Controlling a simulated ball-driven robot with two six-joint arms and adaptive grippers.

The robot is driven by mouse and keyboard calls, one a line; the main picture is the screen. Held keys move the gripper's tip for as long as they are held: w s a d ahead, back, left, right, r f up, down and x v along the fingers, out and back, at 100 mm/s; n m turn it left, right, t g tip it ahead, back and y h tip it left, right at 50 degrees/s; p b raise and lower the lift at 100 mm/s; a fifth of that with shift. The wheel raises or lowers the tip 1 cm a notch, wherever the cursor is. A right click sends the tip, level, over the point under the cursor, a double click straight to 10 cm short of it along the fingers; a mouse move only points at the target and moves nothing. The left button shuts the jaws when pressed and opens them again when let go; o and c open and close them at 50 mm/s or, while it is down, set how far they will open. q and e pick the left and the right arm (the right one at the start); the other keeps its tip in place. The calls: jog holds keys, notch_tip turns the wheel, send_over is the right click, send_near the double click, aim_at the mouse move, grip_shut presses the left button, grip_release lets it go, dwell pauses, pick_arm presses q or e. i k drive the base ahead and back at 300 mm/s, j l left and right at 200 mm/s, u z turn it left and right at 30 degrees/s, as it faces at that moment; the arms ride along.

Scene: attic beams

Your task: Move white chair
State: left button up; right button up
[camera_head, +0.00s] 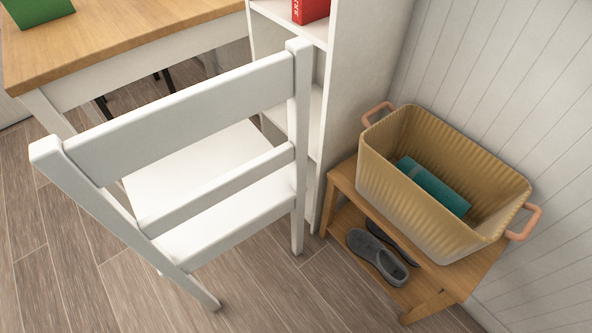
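The white chair (183,124) stands upright on the wood floor in the left and middle of the head view. Its back, with a wide top slat and a narrower lower slat, faces me. Its white seat (190,170) shows between and above the slats and points toward the table. Part of the seat and the far legs are hidden behind the backrest. Neither of my grippers is in view, and nothing touches the chair's back.
A wood-topped table (120,35) stands beyond the chair, close to it. A white shelf (345,75) stands right of the chair. A yellow basket (440,215) holding a teal item (432,187) sits on a wooden bench (342,185) with grey shoes (377,257). Floor (110,285) in front is clear.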

aim_at(199, 179)
jog(key=k+l, duration=0.1)
jog(key=l, duration=0.3)
jog(key=l+u, duration=0.1)
jog(key=l, duration=0.35)
jog(key=k+l+u, duration=0.1)
jog(key=l, duration=0.25)
jog(key=k+l, duration=0.2)
jog(key=l, duration=0.2)
jog(key=k+l+u, duration=0.1)
jog(key=l, duration=0.3)
